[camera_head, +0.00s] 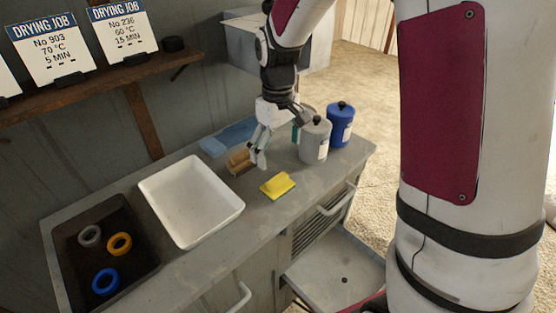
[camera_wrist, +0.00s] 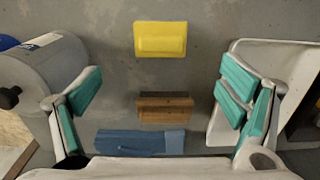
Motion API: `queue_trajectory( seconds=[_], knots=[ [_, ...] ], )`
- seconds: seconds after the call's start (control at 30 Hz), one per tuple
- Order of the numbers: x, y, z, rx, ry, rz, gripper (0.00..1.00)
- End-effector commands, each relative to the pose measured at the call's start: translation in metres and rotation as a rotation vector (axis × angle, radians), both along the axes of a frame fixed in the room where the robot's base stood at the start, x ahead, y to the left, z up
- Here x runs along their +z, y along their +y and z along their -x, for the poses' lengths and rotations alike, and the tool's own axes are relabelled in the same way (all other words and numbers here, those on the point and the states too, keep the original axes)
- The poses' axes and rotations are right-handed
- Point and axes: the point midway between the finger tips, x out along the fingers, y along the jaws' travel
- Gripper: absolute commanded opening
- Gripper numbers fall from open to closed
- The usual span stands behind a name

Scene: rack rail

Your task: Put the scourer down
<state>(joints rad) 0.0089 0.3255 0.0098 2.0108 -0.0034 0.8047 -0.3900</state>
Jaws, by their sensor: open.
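A yellow block with a raised top, which looks like the scourer (camera_head: 277,185), lies flat on the grey counter. It also shows in the wrist view (camera_wrist: 160,40), ahead of my fingers and apart from them. My gripper (camera_head: 276,148) is open above the counter, its teal-padded fingers spread wide with nothing held between them. In the wrist view my gripper (camera_wrist: 162,92) has a brown block (camera_wrist: 165,108) lying on the counter below the gap. That brown block (camera_head: 239,160) is partly hidden by a finger in the head view.
A blue cloth-like piece (camera_head: 226,138) lies behind the brown block. A grey canister (camera_head: 315,141) and a blue canister (camera_head: 341,122) stand at right. A white tray (camera_head: 190,202) and a dark basin (camera_head: 72,226) with rings are at left. An open drawer (camera_head: 335,275) juts out below.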

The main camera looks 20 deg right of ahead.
Motion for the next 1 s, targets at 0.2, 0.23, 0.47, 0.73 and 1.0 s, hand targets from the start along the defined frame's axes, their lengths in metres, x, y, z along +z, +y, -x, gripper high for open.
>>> queue_trajectory(
  seconds=[0.2, 0.23, 0.47, 0.73, 1.0],
  knots=[
    [0.025, 0.000, 0.011, -0.022, -0.028, 0.000, 0.90],
    [0.032, 0.000, 0.014, -0.029, -0.037, 0.001, 0.90],
    [0.089, -0.001, 0.061, -0.113, -0.137, -0.003, 0.90],
    [0.136, -0.002, 0.126, -0.218, -0.254, -0.021, 0.90],
    [0.156, -0.002, 0.190, -0.317, -0.367, -0.050, 0.90]
  ],
)
